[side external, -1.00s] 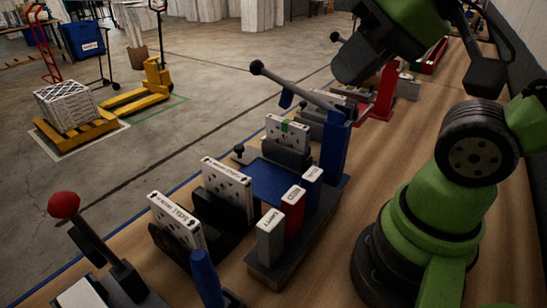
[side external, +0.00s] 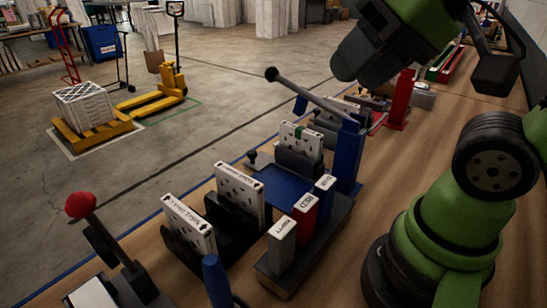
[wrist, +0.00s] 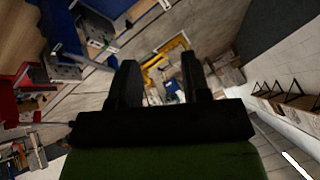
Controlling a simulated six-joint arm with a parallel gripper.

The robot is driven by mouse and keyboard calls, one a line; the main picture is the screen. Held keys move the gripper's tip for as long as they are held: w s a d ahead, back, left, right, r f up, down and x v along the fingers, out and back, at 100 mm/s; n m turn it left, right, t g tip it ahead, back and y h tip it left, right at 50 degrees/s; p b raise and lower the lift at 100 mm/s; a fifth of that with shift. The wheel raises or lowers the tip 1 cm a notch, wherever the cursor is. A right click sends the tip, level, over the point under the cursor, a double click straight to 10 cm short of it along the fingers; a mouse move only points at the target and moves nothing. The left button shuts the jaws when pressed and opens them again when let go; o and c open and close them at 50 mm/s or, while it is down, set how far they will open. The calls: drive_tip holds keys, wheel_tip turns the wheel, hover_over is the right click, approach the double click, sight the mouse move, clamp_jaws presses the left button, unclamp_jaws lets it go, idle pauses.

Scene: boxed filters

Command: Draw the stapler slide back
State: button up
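My gripper (wrist: 160,88) shows in the wrist view, its two dark fingers apart with nothing between them. Its fingertips do not show in the side view, where my wrist is high at the top right. No part is clearly recognisable as the stapler slide. A blue post (side external: 347,155) carries a long grey lever (side external: 308,96) with a black ball end, raised to the left. Beside it is a blue plate (side external: 277,187) with a small black knob (side external: 252,156) at its left edge. A red upright fixture (side external: 401,100) stands farther back.
White boxed filters (side external: 239,182) stand in black holders on the bench. Grey, red and blue blocks (side external: 305,215) stand in a row on a dark base. A red-ball lever (side external: 80,205) is at the front left. Bare wood (side external: 400,165) lies between the fixtures and my base.

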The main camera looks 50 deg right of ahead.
drive_tip(key=shift+o, duration=0.7)
drive_tip(key=w+d+r+m+g, duration=0.1)
drive_tip(key=w+d+r+m, duration=0.1)
drive_tip(key=w, duration=0.9)
drive_tip(key=shift+w+d+g+h, duration=0.2)
drive_tip(key=shift+w+g+h, duration=0.15)
drive_tip(key=shift+g+h, duration=0.05)
drive_tip(key=m+g+h, duration=0.2)
drive_tip(key=m+g, duration=0.3)
drive_tip(key=m, duration=0.2)
hover_over(252, 152)
drive_tip(key=f, duration=2.3)
drive_tip(key=shift+w+d+f, duration=0.15)
drive_tip(key=shift+w+f, duration=0.15)
drive_tip(key=shift+s+f+y, duration=0.25)
drive_tip(key=shift+f+y, duration=0.15)
drive_tip(key=shift+y, duration=0.1)
wheel_tip(252, 152, down, 7)
drive_tip(key=shift+c, duration=0.5)
